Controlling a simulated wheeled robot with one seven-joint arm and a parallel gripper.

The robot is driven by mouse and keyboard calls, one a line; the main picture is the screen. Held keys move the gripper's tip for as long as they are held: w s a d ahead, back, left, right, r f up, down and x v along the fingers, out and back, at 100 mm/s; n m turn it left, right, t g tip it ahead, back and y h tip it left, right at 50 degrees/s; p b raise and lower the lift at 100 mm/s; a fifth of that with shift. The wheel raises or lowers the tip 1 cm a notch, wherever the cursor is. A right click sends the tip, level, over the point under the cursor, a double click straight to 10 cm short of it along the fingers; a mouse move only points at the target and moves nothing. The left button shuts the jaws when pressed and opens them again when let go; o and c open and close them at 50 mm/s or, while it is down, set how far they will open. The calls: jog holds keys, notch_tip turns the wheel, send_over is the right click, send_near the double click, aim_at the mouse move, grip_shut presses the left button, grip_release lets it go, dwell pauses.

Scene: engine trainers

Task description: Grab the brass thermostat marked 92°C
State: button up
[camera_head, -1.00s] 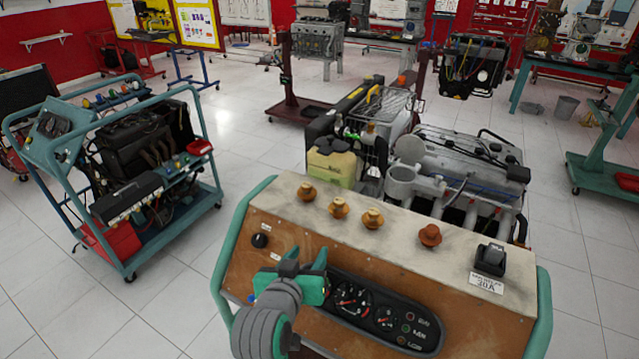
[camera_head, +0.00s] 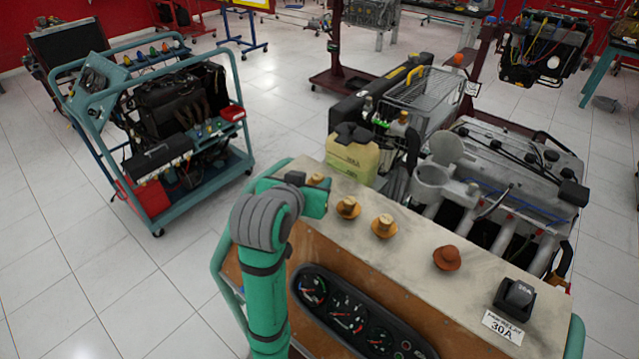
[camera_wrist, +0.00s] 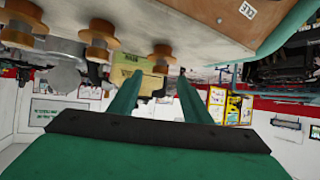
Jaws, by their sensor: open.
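Three brass thermostats stand in a row on the pale top of the engine trainer: the leftmost (camera_head: 317,180) partly hidden by my gripper, a middle one (camera_head: 348,207) and a right one (camera_head: 383,226). A redder, copper-coloured one (camera_head: 447,257) stands further right. No 92°C marking is readable on any of them. My gripper (camera_head: 312,195) is open beside the leftmost thermostat, over the top's left end. In the wrist view, which appears upside down, the leftmost thermostat (camera_wrist: 162,58) is just beyond and between the open fingertips (camera_wrist: 157,78). Nothing is held.
A black relay (camera_head: 517,297) with a 30A label sits at the top's right end. A yellowish container (camera_head: 352,155) and the engine (camera_head: 510,175) stand behind the top. Gauges (camera_head: 345,312) are on the front panel. Another trainer cart (camera_head: 165,135) stands left across open floor.

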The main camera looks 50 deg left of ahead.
aim_at(317, 177)
jog(key=shift+x, duration=2.75)
grip_shut()
